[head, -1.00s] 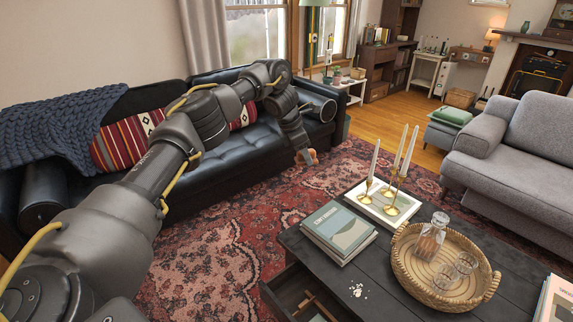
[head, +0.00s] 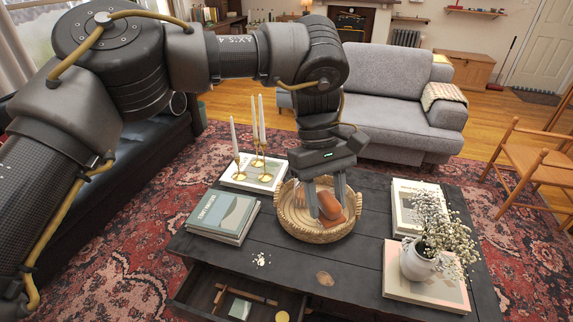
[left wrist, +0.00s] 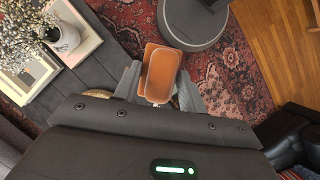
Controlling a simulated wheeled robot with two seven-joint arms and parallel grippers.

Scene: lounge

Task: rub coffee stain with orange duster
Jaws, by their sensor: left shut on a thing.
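My left gripper (head: 327,205) is shut on the orange duster (head: 330,207) and holds it over the round wicker tray on the dark coffee table (head: 365,245). In the left wrist view the duster (left wrist: 162,75) sits between the two fingers of the left gripper (left wrist: 160,88). A brown patch that looks like the coffee stain (head: 325,278) lies on the tabletop near its front edge, in front of the tray and apart from the duster. My right gripper is not in view.
The wicker tray (head: 287,222) holds glassware, partly hidden by my gripper. Candlesticks (head: 256,158) stand behind books (head: 222,216) at left. A flower vase (head: 420,262) stands on a book at right. White crumbs (head: 261,260) lie left of the stain. A drawer (head: 236,300) is open in front.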

